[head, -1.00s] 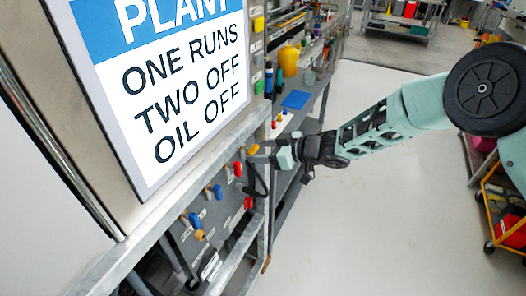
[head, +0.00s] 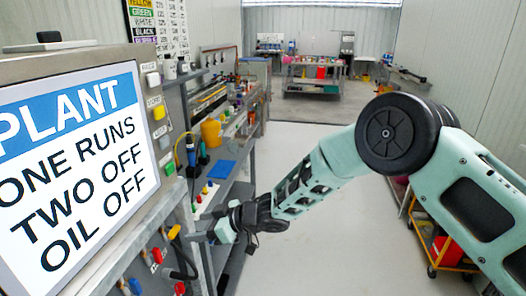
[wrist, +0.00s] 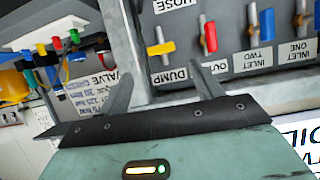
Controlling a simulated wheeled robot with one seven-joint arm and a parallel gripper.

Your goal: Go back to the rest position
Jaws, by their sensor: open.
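My gripper (head: 206,228) is open in the head view, with its mint-green arm reaching left from the right side. It is beside the valve panel under the sign. In the wrist view its two dark fingers (wrist: 163,74) are spread apart with nothing between them. No handle is seen held.
A sign (head: 75,165) reading PLANT, ONE RUNS, TWO OFF, OIL OFF fills the left. An orange cart (head: 437,258) stands right. Pale floor (head: 300,145) between is clear.

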